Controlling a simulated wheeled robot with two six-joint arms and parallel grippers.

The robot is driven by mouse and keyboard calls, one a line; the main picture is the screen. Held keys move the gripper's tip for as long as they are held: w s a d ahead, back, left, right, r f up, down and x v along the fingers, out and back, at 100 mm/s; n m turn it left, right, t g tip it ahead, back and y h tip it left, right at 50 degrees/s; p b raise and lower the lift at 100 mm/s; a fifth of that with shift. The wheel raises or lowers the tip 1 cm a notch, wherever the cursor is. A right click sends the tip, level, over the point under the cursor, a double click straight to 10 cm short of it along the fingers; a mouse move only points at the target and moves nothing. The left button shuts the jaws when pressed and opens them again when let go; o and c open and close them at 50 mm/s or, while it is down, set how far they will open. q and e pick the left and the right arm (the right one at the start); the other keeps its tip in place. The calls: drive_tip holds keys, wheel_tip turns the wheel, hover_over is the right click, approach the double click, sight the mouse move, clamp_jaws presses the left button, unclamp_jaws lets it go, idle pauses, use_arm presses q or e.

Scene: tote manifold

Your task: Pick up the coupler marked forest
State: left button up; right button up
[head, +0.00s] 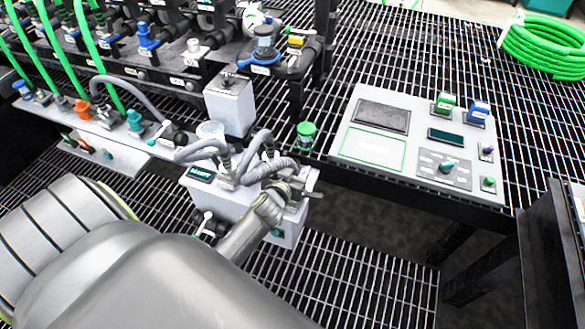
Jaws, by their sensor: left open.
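No marking reading "forest" is legible, so I cannot tell for certain which piece is the coupler. A small green capped cylinder (306,135) stands upright beside the control panel. A green block (445,103) with a pale label sits on the panel's top right, next to a blue block (479,112). My left gripper (300,187) is open, at the right side of a white box with grey hoses, nearer to me than the green cylinder and apart from it. My arm hides part of the box. My right gripper is not in view.
The white control panel (350,155) lies on black grating (400,45) at the right. The white hose box (255,205) stands below a pale upright box (230,105). A manifold with valves and green hoses fills the upper left. A green hose coil (545,45) lies top right.

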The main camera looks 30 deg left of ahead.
use_arm(q)
drive_tip(key=shift+w+a+f, duration=0.1)
drive_tip(key=shift+w+f, duration=0.05)
drive_tip(key=shift+w, duration=0.2)
drive_tip(key=shift+c, duration=0.3)
clamp_jaws()
